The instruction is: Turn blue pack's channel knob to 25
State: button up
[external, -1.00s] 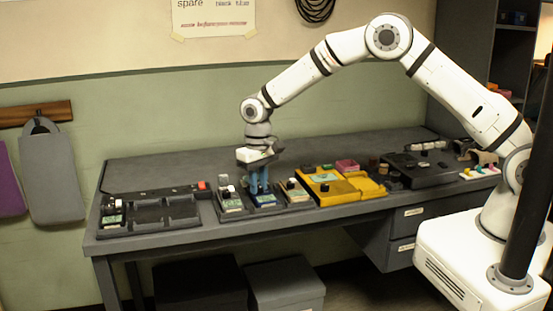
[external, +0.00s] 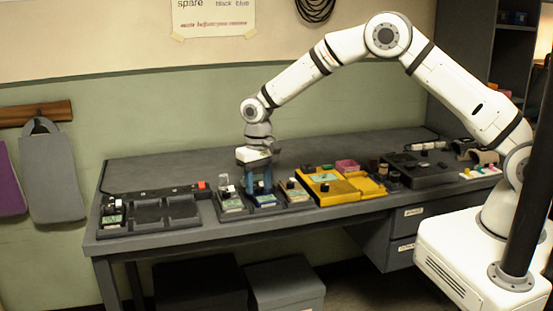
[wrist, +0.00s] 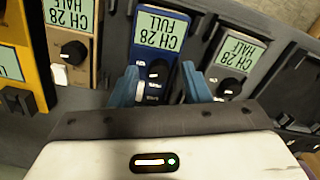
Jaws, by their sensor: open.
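The blue pack (wrist: 165,57) shows upside down in the wrist view, its display (wrist: 160,34) reading "CH 28 FULL". Its black channel knob (wrist: 158,71) sits beside the display. My gripper (wrist: 159,76) is open, with one blue finger on either side of the knob; I cannot tell whether either finger touches it. In the external view my gripper (external: 261,184) points down over the blue pack (external: 265,201), whose upper part is hidden behind the fingers.
A grey pack (wrist: 236,62) reading "CH 28 HALF" stands close on one side, and a tan pack (wrist: 72,45), also "CH 28 HALF", on the other. A yellow unit (external: 335,190) lies farther right. A dark tray (external: 150,214) is at the table's left.

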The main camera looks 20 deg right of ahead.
aim_at(260, 187)
jog(key=shift+r+m+p, duration=0.2)
jog(key=shift+m+p, duration=0.45)
jog(key=shift+m, duration=0.35)
notch_tip(260, 187, up, 8)
jog(key=b, duration=0.2)
jog(key=d+r, duration=0.6)
jog(key=d, duration=0.6)
jog(key=d+r+t, duration=0.1)
jog(key=d+r, duration=0.6)
jog(key=d, duration=0.5)
jog(key=shift+w+d+r+m+y+p, duration=0.2)
jog(key=shift+w+m+y+p, duration=0.1)
jog(key=shift+w+m+p, duration=0.15)
jog(key=shift+a+f, duration=0.1)
